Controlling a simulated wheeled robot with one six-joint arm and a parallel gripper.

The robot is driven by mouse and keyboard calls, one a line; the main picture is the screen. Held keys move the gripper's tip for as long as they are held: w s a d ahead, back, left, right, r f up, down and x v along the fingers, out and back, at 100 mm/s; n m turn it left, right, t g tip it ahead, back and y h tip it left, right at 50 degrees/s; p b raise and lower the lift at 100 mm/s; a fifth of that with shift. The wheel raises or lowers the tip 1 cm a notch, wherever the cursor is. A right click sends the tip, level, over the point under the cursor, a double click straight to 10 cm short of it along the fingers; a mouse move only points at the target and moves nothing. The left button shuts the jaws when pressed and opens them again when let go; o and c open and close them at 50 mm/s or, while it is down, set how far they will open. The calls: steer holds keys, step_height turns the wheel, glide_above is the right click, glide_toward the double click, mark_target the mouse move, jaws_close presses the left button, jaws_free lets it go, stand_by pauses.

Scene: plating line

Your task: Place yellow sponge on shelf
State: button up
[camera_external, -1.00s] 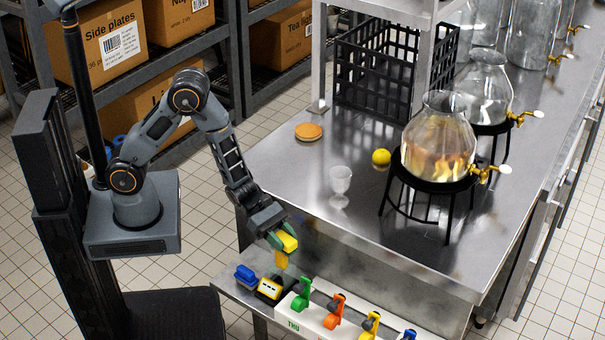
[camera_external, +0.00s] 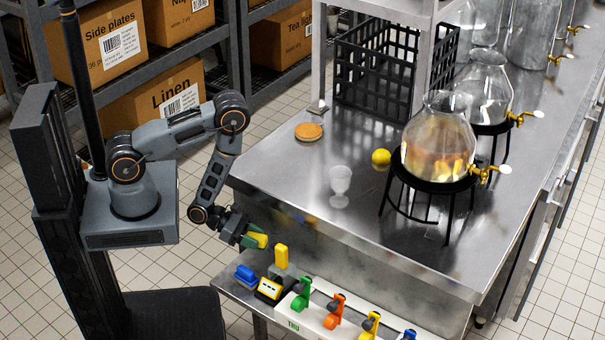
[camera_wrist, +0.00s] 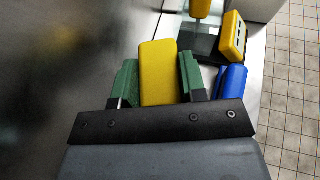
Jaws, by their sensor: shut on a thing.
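My gripper (camera_external: 257,239) has green fingers and is shut on the yellow sponge (camera_external: 262,241). In the wrist view, the sponge (camera_wrist: 158,72) sits between both green fingers (camera_wrist: 157,78), its far end sticking out. The gripper is in front of the steel table's near left side, above the left part of a low metal shelf (camera_external: 228,287). The sponge appears apart from the shelf surface.
On the shelf are a blue block (camera_external: 246,272), a yellow-and-black box (camera_external: 270,289) and a white strip with coloured clips (camera_external: 315,318). On the table (camera_external: 300,180) stand a clear goblet (camera_external: 340,180), a lemon (camera_external: 381,157) and a glass dispenser (camera_external: 437,150).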

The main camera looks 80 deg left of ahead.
mark_target(254, 258)
steer(key=shift+a+f+n+y, duration=0.25)
steer(key=shift+a+n+y, duration=0.05)
steer(key=shift+a, duration=0.25)
steer(key=shift+f, duration=0.2)
steer(key=shift+f+b, duration=2.5)
steer(key=shift+f, duration=0.6)
steer(key=shift+f+b, duration=0.6)
steer(key=o, duration=1)
steer(key=shift+o, duration=0.2)
steer(key=shift+s, duration=0.1)
steer(key=shift+s+a+r, duration=0.15)
steer(key=shift+s+a, duration=0.05)
steer(key=shift+s, duration=0.1)
steer(key=v, duration=0.2)
steer(key=shift+s+a+r, duration=0.1)
steer(key=shift+s+r, duration=0.05)
steer(key=shift+r, duration=0.1)
step_height(254, 258, up, 7)
steer(key=p, duration=0.3)
steer(key=shift+f, duration=0.15)
